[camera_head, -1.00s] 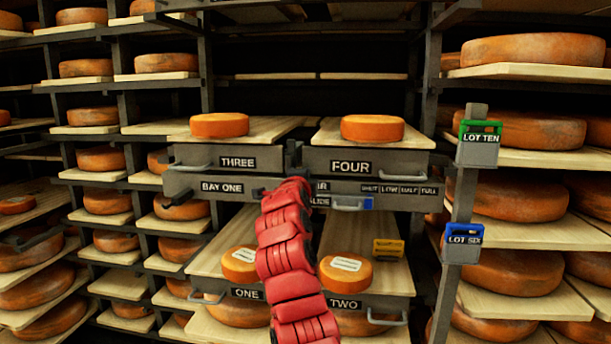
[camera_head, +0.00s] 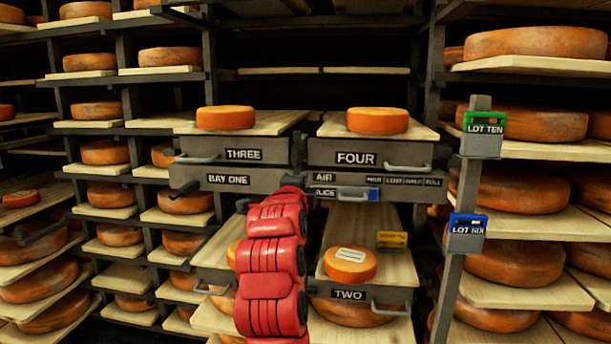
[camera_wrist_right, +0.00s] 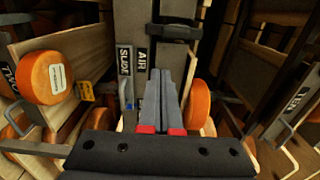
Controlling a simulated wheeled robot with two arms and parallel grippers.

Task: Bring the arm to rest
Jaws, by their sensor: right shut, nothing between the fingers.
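My right arm (camera_head: 268,260), red and segmented, rises from the bottom of the head view in front of the rack. Its gripper (camera_head: 291,181) is at the upper end, in front of the BAY ONE panel (camera_head: 228,180) and left of the AIR and SLIDE labels; it is small and partly hidden there. In the right wrist view the two grey fingers (camera_wrist_right: 165,78) with red bases lie together, shut and empty. They point at the panel beside the AIR and SLIDE labels; I cannot tell whether they touch it. My left gripper is not in view.
Boards THREE (camera_head: 243,155) and FOUR (camera_head: 356,159) each carry an orange cheese. Below, board TWO (camera_head: 348,295) holds a labelled cheese (camera_head: 350,264) and a yellow tag (camera_head: 391,240). A post at right bears LOT TEN (camera_head: 482,134) and LOT SIX (camera_head: 467,233) boxes. Shelves of cheeses flank both sides.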

